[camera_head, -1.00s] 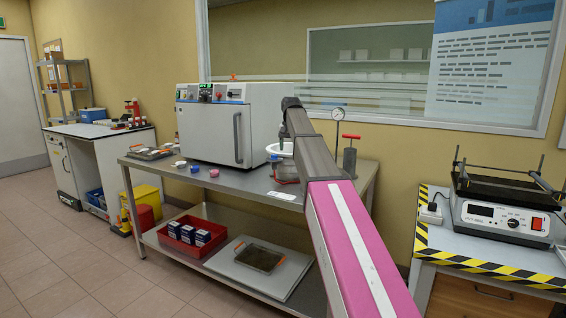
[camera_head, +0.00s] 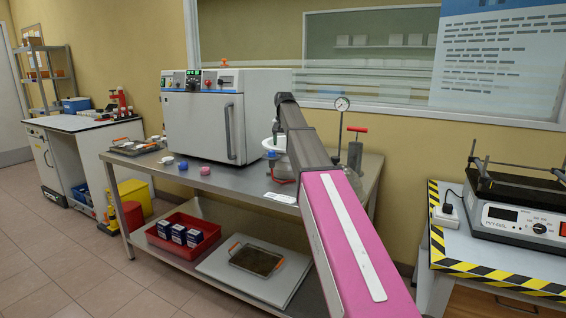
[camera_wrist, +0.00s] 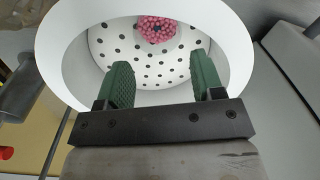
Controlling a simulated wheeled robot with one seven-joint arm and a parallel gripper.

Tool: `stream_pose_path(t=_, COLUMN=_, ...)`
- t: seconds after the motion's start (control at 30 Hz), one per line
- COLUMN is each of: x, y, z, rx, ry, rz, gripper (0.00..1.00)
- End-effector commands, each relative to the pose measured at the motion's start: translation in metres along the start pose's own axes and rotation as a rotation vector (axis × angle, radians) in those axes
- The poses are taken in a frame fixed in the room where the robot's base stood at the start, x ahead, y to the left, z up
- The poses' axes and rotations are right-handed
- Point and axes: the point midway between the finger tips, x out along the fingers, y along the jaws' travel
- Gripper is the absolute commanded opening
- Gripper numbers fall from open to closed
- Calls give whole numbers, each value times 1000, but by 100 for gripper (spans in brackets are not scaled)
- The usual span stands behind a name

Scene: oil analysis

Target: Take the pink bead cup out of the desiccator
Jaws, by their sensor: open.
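In the wrist view a cup of pink beads (camera_wrist: 157,29) stands on a white perforated plate (camera_wrist: 152,66) inside the round white desiccator (camera_wrist: 238,40).
A white oven (camera_head: 205,122) stands left of the desiccator. A gauge (camera_head: 342,104) and a red-handled pump (camera_head: 356,148) stand right of it. Small pink (camera_head: 204,170) and blue (camera_head: 183,166) cups sit on the bench (camera_head: 235,180) before the oven.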

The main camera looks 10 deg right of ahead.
Motion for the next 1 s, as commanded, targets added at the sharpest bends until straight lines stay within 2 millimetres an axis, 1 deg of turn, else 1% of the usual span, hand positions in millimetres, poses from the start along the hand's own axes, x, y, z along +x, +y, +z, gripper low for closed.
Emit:
stream_pose_path(t=0.17, x=10, y=0, z=0, rx=0, ry=1, rz=0, gripper=61)
stream_pose_path(t=0.5, x=53, y=2, z=1, rx=0, ry=1, rz=0, gripper=61)
stream_pose_path(t=0.6, x=57, y=2, z=1, rx=0, ry=1, rz=0, gripper=61)
stream_pose_path(t=0.77, x=56, y=2, z=0, rx=0, ry=1, rz=0, gripper=61)
stream_pose_path(t=0.8, x=56, y=2, z=0, rx=0, ry=1, rz=0, gripper=48)
stream_pose_path(t=0.87, x=56, y=2, z=0, rx=0, ry=1, rz=0, gripper=30)
stream_pose_path(t=1.0, x=56, y=2, z=0, rx=0, ry=1, rz=0, gripper=30)
